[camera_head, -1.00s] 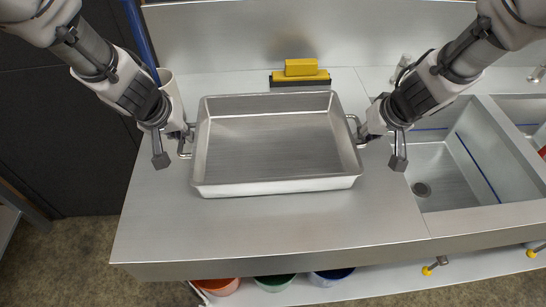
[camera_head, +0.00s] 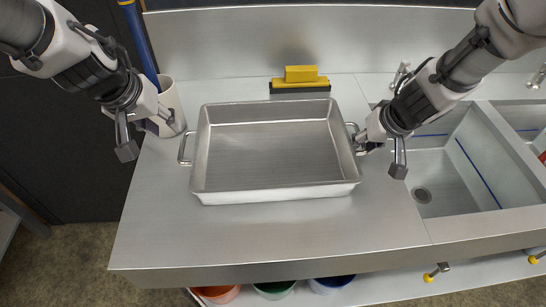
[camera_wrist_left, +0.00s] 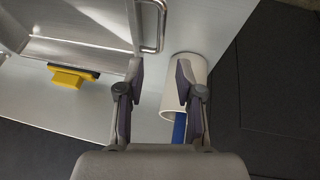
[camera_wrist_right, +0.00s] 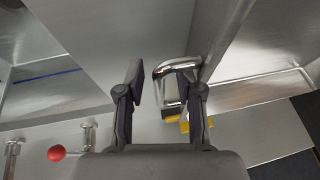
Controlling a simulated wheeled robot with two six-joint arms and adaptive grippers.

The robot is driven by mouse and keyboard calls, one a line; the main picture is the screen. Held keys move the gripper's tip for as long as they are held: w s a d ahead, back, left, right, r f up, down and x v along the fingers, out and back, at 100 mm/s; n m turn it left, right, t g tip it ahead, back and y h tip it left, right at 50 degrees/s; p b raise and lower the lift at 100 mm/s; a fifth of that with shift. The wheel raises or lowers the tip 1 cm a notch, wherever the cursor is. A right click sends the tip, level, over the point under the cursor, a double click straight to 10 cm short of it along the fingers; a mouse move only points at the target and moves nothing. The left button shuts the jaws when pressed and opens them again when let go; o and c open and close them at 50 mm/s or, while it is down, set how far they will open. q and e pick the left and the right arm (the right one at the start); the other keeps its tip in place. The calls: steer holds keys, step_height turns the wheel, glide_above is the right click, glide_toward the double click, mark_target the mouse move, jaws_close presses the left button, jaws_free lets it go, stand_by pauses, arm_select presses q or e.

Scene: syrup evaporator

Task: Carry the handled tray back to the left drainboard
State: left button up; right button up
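The handled tray (camera_head: 275,150) is a shallow, empty metal pan lying flat on the left drainboard (camera_head: 190,235), left of the sink. Its left handle (camera_head: 183,150) is free, and shows in the left wrist view (camera_wrist_left: 153,28). My left gripper (camera_head: 147,135) is open and empty, up and left of that handle, beside a white cup. My right gripper (camera_head: 380,155) is open at the right handle (camera_head: 354,135). In the right wrist view the handle (camera_wrist_right: 168,68) lies by the right-hand finger, partly hidden; I cannot tell whether they touch.
The white cup (camera_head: 171,97) with a blue stick stands behind the left handle. The sink basin (camera_head: 440,175) is on the right. The drainboard in front of the tray is clear.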

steer(key=shift+s+r, duration=0.1)
steer(key=shift+r, duration=0.15)
arm_select(q)
steer(key=shift+v, duration=1.1)
arm_select(e)
steer(key=v, duration=1.1)
steer(key=shift+r, duration=0.2)
steer(key=shift+d, duration=0.15)
steer(key=shift+s, duration=0.1)
